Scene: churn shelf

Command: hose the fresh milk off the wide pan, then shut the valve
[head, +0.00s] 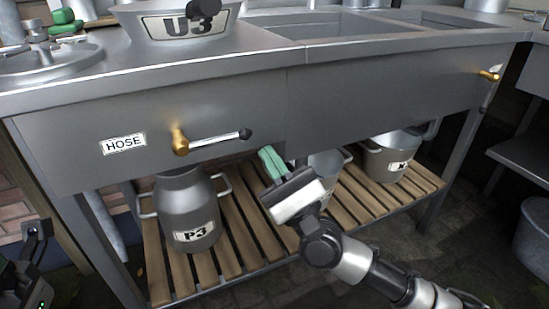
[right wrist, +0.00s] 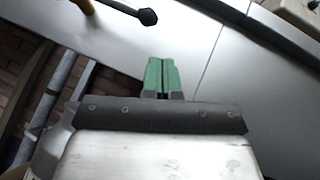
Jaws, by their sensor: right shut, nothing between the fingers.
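A wide metal pan labelled U3 (head: 185,27) stands on the counter at the top left in the head view. The frame's upper edge cuts it, and I cannot see milk in it. A dark rounded thing (head: 205,11) shows at its rim. The valve beside the HOSE label has a brass hub (head: 180,141) and a lever (head: 220,137) pointing right with a black knob, which also shows in the right wrist view (right wrist: 147,17). My right gripper (head: 270,160) is shut and empty, below and right of the knob, apart from it. Its green fingers (right wrist: 161,75) are together.
A can labelled P3 (head: 187,205) and other metal vessels (head: 392,158) stand on the slatted lower shelf (head: 240,250). A second brass fitting (head: 489,75) is at the front panel's right end. Green items (head: 66,29) lie at the back left. Dark parts at the lower left are unclear.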

